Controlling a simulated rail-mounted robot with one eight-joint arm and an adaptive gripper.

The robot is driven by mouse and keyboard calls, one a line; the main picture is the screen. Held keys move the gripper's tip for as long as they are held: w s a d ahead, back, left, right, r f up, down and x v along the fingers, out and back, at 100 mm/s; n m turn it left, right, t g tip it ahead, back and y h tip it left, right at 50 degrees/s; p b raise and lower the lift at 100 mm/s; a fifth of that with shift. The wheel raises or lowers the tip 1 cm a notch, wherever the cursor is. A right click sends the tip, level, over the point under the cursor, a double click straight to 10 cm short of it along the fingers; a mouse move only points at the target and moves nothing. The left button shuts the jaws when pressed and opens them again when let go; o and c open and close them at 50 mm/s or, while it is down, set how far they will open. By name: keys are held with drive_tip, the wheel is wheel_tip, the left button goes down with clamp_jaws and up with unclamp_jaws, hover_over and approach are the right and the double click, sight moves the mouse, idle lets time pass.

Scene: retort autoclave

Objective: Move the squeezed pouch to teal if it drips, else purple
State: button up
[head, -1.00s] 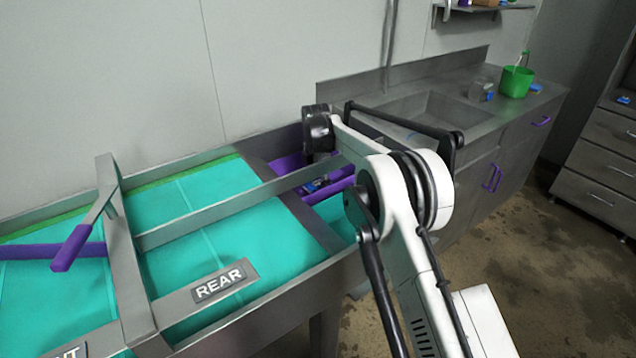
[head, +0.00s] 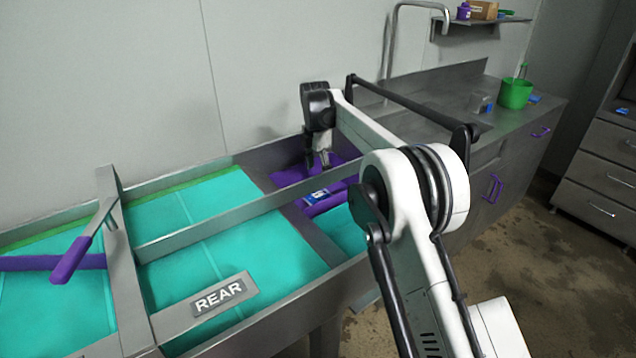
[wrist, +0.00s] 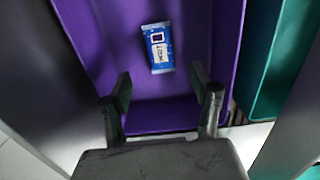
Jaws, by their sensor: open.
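A small blue-and-white pouch (wrist: 158,48) lies flat in the purple bin (wrist: 100,45), printed side up. The pouch also shows in the head view (head: 317,195), small and partly hard to make out. My gripper (wrist: 162,88) is open and empty, its two fingers over the purple bin and apart from the pouch. In the head view my gripper (head: 318,162) hangs fingers-down over the purple bin (head: 288,178). A teal bin (wrist: 275,50) is beside the purple one, and a teal area (head: 346,230) shows there in the head view. I cannot tell whether the pouch drips.
A long metal trough with teal floors (head: 230,245) and a REAR label (head: 219,295) runs to the left, with metal dividers between. A purple-handled lever (head: 75,258) stands over it. A counter with a green bucket (head: 514,93) is at the back right.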

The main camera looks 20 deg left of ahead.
drive_tip(key=shift+r, duration=1.15)
drive_tip(key=shift+r, duration=0.1)
